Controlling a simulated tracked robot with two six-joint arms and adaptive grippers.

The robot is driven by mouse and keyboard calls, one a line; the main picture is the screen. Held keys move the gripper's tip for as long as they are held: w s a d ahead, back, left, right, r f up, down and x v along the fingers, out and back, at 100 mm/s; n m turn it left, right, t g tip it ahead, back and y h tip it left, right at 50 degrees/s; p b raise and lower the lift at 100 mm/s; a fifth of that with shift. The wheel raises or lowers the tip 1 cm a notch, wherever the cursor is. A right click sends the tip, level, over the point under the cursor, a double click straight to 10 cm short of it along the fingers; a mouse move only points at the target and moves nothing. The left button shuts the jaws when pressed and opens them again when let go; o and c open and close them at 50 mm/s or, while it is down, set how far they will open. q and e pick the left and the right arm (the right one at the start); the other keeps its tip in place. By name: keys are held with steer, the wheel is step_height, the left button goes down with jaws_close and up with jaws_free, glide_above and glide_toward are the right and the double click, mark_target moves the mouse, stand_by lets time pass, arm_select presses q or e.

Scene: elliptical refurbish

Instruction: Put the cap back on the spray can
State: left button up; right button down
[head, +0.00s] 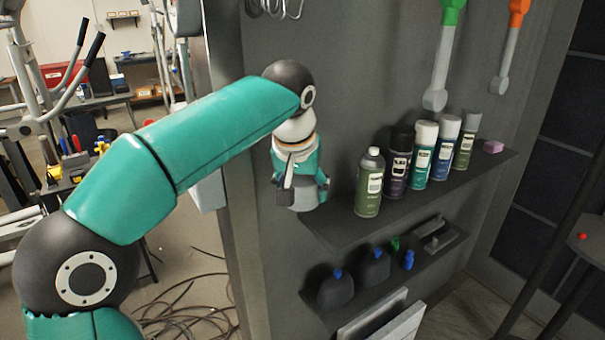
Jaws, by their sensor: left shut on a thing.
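The spray can (369,184) without a cap is olive green with a pale label and a bare metal top. It stands upright at the left end of the row on the upper shelf. My left gripper (287,196) is to the left of this can, by the shelf's left end and apart from the can. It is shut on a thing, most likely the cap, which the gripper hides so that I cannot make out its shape. No loose cap shows on the shelf. My right gripper is out of view.
Several capped cans, including a dark one (398,165) and a teal one (422,157), stand close to the right on the upper shelf (338,229). Dark bottles (336,291) stand on the lower shelf. Tools hang above.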

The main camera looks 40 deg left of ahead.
arm_select(q)
steer(key=w+d+f+m+h, duration=0.1)
steer(key=d+f, duration=0.1)
steer(key=f, duration=1)
steer(key=d+f+m, duration=0.2)
steer(key=f, duration=0.9)
steer(key=w+d+f+m, duration=0.1)
steer(key=d+f, duration=0.6)
steer(key=shift+d+f+h, duration=0.15)
steer(key=shift+d+h, duration=0.15)
steer(key=shift+d, duration=0.05)
